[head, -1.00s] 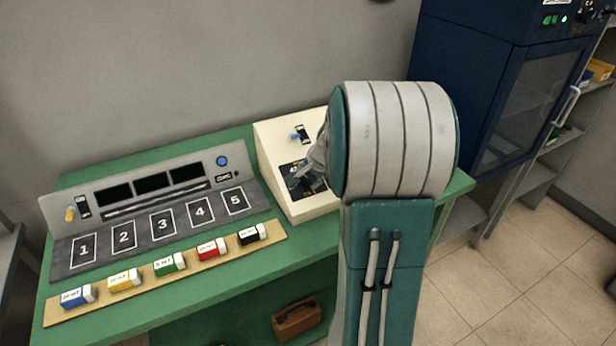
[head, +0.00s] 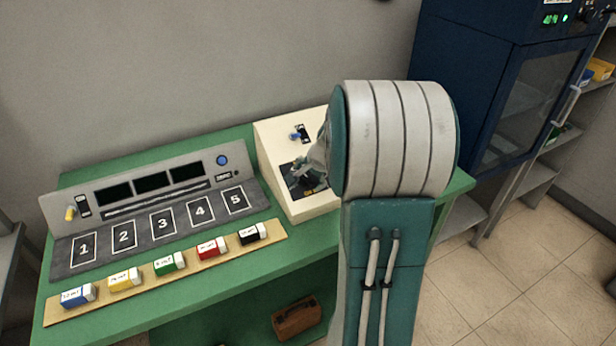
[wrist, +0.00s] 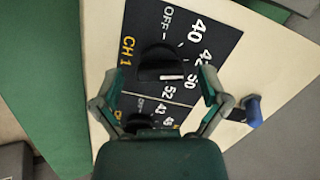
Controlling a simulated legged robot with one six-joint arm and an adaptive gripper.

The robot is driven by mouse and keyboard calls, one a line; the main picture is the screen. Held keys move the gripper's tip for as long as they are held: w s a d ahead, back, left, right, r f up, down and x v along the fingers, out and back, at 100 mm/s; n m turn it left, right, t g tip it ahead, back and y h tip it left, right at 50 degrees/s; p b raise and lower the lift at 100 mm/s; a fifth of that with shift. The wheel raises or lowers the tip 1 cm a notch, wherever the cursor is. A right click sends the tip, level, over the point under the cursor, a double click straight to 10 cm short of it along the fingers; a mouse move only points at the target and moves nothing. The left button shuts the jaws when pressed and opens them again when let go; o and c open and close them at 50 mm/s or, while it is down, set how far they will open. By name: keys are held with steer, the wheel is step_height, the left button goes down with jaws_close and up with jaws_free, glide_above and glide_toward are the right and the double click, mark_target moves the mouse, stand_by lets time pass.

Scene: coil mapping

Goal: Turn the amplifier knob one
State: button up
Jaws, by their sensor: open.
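The amplifier is a cream sloped box (head: 318,207) with a black panel on the right half of the green table. In the wrist view, the black CH 1 knob (wrist: 155,62) sits on the panel among the marks OFF, 40, 50 and 52. Its white pointer faces the 50 mark. A second black knob (wrist: 142,121) lies lower, partly hidden by my gripper. My gripper (wrist: 157,72) is open, with one finger on each side of the CH 1 knob and visible gaps to it. In the head view, my arm hides part of the gripper and the panel.
A blue-handled switch (head: 297,136) is on the amplifier; it also shows near my right finger in the wrist view (wrist: 253,112). A grey console (head: 150,190) with numbered pads and several coloured blocks stands left. A dark blue cabinet (head: 470,90) stands right.

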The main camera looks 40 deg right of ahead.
steer(key=shift+r, duration=0.1)
steer(key=v, duration=1.1)
steer(key=shift+s+r, duration=0.2)
steer(key=shift+r, duration=0.1)
